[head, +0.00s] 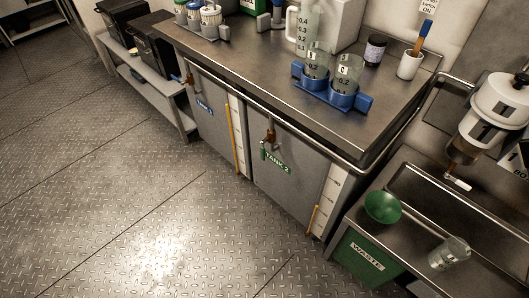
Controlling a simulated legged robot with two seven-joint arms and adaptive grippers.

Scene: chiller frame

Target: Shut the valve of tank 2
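Tank 2 (290,188) is the grey front panel under the counter, right of centre, with a green "TANK 2" label (277,162). Its valve (269,138) is a small copper-coloured fitting just above the label. A small green part hangs down at the valve's left side. The valve is too small to tell whether it is open or shut. Neither of my grippers is in view.
Another tank (212,118) with a blue label and its own valve (188,79) stands to the left. The steel counter (240,65) carries a blue beaker tray (325,92). At right are a green bowl (382,207) and a waste bin (365,258). The floor (130,190) in front is clear.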

